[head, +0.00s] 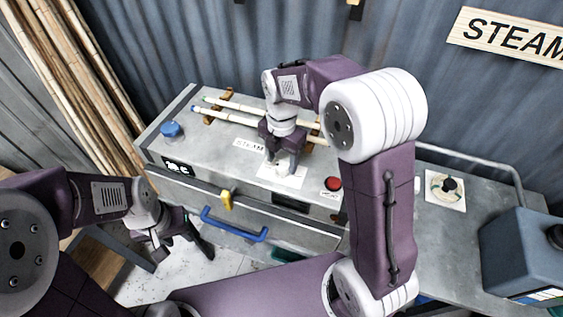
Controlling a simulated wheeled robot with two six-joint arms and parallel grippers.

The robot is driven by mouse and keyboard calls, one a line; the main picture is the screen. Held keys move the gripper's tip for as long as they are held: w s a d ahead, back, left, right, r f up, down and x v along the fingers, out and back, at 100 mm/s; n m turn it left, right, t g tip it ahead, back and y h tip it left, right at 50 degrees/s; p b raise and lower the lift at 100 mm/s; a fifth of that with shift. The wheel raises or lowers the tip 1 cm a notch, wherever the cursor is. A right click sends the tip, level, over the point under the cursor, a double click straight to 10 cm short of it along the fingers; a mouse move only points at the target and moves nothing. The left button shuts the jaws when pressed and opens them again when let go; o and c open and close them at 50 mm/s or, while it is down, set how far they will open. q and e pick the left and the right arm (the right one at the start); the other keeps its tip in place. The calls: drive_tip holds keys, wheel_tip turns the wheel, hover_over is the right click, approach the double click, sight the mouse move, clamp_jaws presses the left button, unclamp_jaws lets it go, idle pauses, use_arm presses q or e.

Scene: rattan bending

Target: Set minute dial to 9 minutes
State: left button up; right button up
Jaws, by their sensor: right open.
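My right gripper (281,168) points down over a white plate (293,183) on top of the grey metal steam box. It is open, and its fingers hide most of what is at the plate's middle, where a small pale part shows between them. I cannot tell whether the fingers touch it. A black knob on a cream plate (435,201) with a coloured ring stands further right. I cannot read a minute scale on either plate. My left gripper (183,253) is open and empty, low in front of the box's left end.
The steam box (185,148) carries a blue knob (171,130), pale rods (237,117) on wooden rests, a red button (333,183) and a small dark display. A blue handle (234,224) and yellow latch (227,199) are on its front.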

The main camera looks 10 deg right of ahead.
sight(282, 169)
drive_tip(key=shift+w+f, duration=0.2)
drive_tip(key=shift+f, duration=0.4)
drive_tip(key=shift+w+f, duration=0.2)
drive_tip(key=shift+f, duration=0.55)
drive_tip(key=shift+s, duration=0.45)
drive_tip(key=c, duration=0.3)
drive_tip(key=shift+w, duration=0.15)
clamp_jaws()
use_arm(q)
drive_tip(key=shift+r, duration=0.25)
